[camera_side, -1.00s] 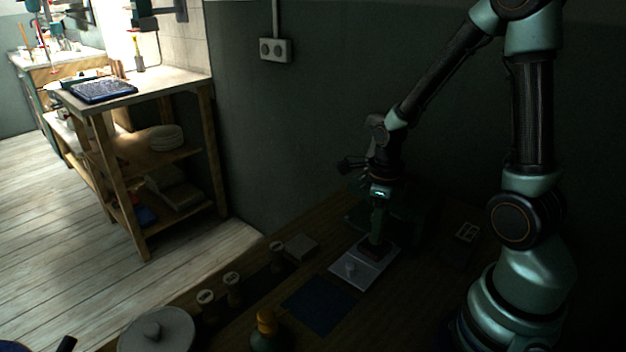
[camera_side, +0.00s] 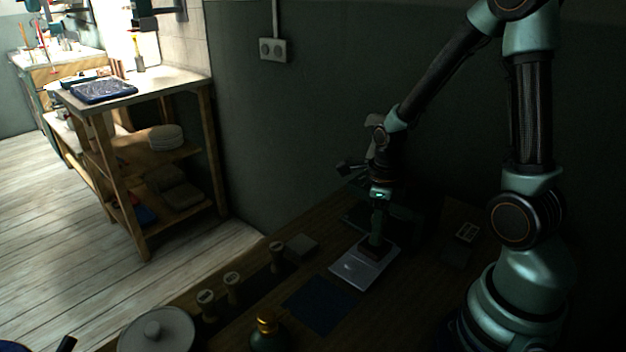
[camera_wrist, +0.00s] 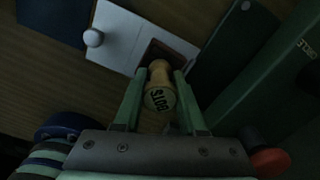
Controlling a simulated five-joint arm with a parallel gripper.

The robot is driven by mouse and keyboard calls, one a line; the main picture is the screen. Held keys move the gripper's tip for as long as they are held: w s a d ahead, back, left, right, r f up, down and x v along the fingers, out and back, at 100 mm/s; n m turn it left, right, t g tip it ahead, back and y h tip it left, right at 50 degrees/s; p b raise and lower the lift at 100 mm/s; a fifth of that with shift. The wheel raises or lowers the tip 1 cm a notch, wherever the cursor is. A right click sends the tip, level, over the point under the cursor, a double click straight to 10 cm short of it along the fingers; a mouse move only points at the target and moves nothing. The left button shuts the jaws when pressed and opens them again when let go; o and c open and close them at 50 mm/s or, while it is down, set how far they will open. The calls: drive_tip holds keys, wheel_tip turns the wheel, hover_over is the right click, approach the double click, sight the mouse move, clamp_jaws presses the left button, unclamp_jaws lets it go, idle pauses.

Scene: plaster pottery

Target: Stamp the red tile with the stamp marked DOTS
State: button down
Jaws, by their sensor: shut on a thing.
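The wooden stamp marked DOTS (camera_wrist: 158,98) is between the fingers of my gripper (camera_wrist: 157,82), which is shut on it. Its label faces the wrist camera. Its lower end is over a reddish-brown square (camera_wrist: 180,46) on a white plate (camera_wrist: 120,32); I cannot tell whether they touch. In the side view my gripper (camera_side: 377,226) points down at the dark square on the white plate (camera_side: 352,272). The square looks red-brown in the dim light, and I cannot tell surely that it is the red tile. Its face is partly hidden by the stamp.
A dark blue mat (camera_side: 320,304) lies bare in front of the plate. A white knob (camera_wrist: 93,38) shows on the plate.

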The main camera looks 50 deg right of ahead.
drive_tip(key=shift+f, duration=0.5)
idle(1.1)
drive_tip(key=shift+r, duration=3.6)
